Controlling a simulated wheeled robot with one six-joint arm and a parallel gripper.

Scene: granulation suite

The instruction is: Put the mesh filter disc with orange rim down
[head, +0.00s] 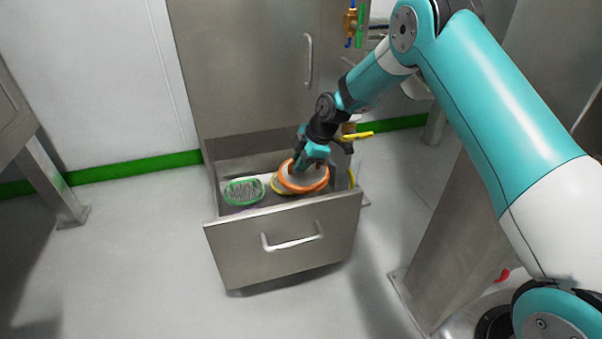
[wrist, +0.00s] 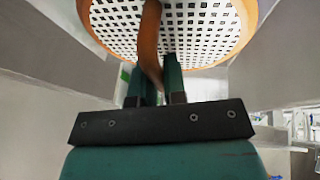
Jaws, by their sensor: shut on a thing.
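The mesh filter disc with orange rim (head: 316,185) is in my gripper (head: 303,163), inside or just above the open drawer (head: 284,240) in the head view. In the wrist view the disc (wrist: 205,22) fills the top, with a white perforated face and orange edge. An orange strip on it runs down between the fingers of my gripper (wrist: 160,75), which are shut on it. I cannot tell whether the disc touches what lies under it.
A green-rimmed mesh item (head: 243,191) lies in the drawer left of the disc. The steel cabinet (head: 245,70) stands behind the drawer. A steel table leg (head: 52,178) stands at left. The floor between is clear.

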